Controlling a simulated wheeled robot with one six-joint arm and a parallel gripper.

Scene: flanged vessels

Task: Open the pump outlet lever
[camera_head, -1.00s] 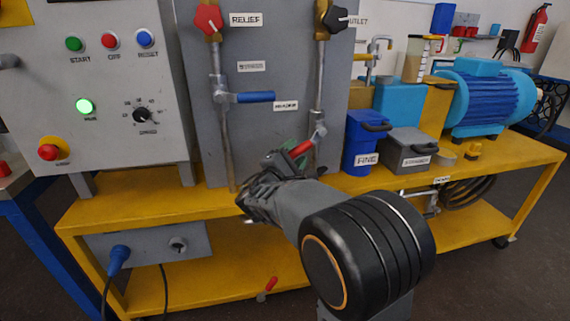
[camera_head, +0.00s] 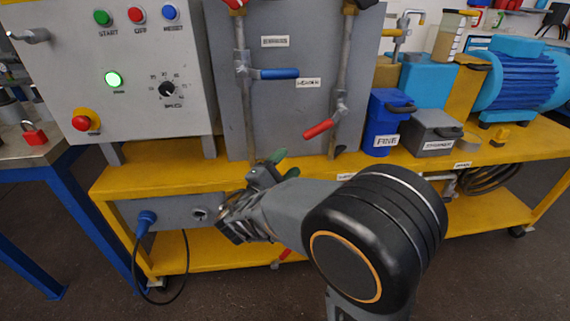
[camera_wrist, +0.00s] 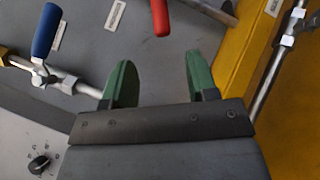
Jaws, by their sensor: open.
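No readable label in the current views marks the pump outlet lever, so I cannot tell which lever it is. A red lever (camera_head: 320,129) hangs slanting down-left from the right vertical pipe on the grey panel. Its red end (camera_wrist: 160,16) shows at the top of the wrist view. A blue lever (camera_head: 274,73) points right from the left pipe; it shows upper left in the wrist view (camera_wrist: 46,30). My gripper (camera_wrist: 159,60) has green fingers spread apart with nothing between them. In the head view my gripper (camera_head: 272,165) is below and left of the red lever, apart from it.
The yellow bench (camera_head: 165,178) runs across below the panel. A blue bin (camera_head: 383,125) and a grey box (camera_head: 431,131) stand right of the red lever. A red handle (camera_head: 287,255) on the lower shelf is partly behind my arm. The control box (camera_head: 110,70) is at left.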

